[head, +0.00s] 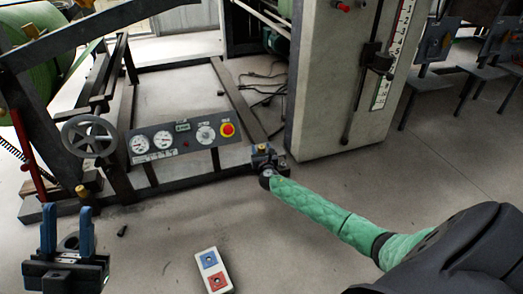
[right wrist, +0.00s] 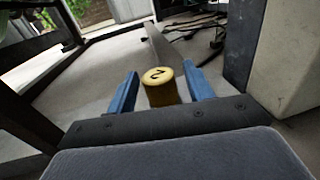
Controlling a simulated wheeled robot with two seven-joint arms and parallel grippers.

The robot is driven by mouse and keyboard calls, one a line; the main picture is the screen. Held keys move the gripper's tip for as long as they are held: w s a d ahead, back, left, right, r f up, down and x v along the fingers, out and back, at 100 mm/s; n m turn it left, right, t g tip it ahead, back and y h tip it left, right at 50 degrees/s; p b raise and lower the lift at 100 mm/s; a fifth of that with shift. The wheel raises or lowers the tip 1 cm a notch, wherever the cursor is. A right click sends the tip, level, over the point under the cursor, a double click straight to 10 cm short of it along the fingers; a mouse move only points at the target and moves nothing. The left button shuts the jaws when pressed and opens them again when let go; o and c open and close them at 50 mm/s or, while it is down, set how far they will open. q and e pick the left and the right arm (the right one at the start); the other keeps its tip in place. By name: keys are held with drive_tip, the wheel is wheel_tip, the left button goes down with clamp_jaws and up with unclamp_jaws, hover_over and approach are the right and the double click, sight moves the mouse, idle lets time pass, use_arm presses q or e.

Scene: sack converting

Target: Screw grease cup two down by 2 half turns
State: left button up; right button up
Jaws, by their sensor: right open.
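Grease cup two (right wrist: 160,88) is a brass cylinder with a "2" on its top, upright in the right wrist view. In the head view it is a small brass spot (head: 262,148) at the machine frame's near right corner. My right gripper (right wrist: 161,92) is open, with one blue finger on each side of the cup and a gap visible on both sides. In the head view the right gripper (head: 264,158) is small and partly hidden by its own wrist. My left gripper (head: 67,228) is open and empty at the lower left.
Another small brass piece (head: 82,191) shows just behind my left gripper. A gauge panel (head: 180,142) with a red stop button and a handwheel (head: 89,136) stand on the dark frame. A grey cabinet (head: 340,90) stands behind the right gripper. A button box (head: 213,270) is at the bottom middle.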

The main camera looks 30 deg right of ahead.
drive_tip(key=c, duration=1)
